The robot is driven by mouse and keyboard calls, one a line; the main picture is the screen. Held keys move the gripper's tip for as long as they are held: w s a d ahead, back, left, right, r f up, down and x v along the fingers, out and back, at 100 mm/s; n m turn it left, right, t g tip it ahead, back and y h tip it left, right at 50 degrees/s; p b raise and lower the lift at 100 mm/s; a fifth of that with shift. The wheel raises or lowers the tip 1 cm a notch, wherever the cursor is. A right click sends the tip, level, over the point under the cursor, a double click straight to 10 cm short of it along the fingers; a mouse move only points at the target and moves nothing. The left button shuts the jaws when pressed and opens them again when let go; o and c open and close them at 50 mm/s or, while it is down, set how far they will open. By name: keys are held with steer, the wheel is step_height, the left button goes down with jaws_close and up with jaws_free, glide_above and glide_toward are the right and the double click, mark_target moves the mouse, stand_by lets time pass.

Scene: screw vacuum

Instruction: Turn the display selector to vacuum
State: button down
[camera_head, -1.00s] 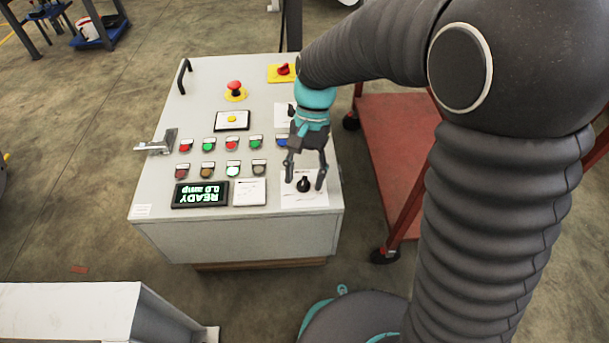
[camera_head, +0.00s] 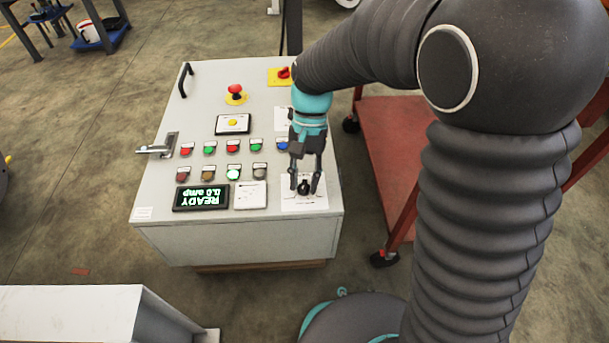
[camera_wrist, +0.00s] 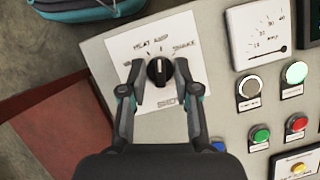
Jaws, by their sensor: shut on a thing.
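The display selector (camera_wrist: 158,72) is a black rotary knob on a white label plate in the wrist view, with handwritten-style position marks around it. In the head view the knob (camera_head: 304,187) sits at the panel's front right corner. My gripper (camera_wrist: 157,80) has one finger on each side of the knob and is shut on it. In the head view my gripper (camera_head: 305,185) points down over the knob. The knob's white pointer line points roughly up toward the middle marks in the wrist view. The display (camera_head: 201,197) shows "READY 0.0 amp".
Several coloured push buttons (camera_head: 232,147) lie left of the gripper. A small gauge (camera_head: 250,195) is between display and selector. A red emergency button (camera_head: 235,90) and a red switch (camera_head: 284,73) are farther back. A red cart (camera_head: 400,150) stands right of the cabinet.

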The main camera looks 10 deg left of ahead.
steer(key=n+h+p, duration=0.1)
steer(key=n+p, duration=0.1)
steer(key=n, duration=0.1)
steer(key=shift+a+r, duration=0.1)
steer(key=shift+r, duration=0.05)
steer(key=n+h+p, duration=0.1)
steer(key=n, duration=0.1)
steer(key=n+h+p, duration=0.1)
steer(key=n+p, duration=0.1)
steer(key=shift+s+a+n+t, duration=0.1)
steer(key=shift+n+t, duration=0.3)
steer(key=n+t+h+p, duration=0.1)
steer(key=n, duration=0.2)
steer(key=shift+a, duration=0.1)
steer(key=shift+s+n+t+h+p, duration=0.15)
steer(key=shift+n+t+p, duration=0.2)
steer(key=shift+n, duration=0.7)
steer(key=shift+n+t+h+p, duration=0.15)
steer(key=shift+n+t+p, duration=0.15)
steer(key=shift+n, duration=0.75)
steer(key=shift+f, duration=0.2)
steer(key=c, duration=0.9)
jaws_free()
steer(key=shift+r, duration=0.1)
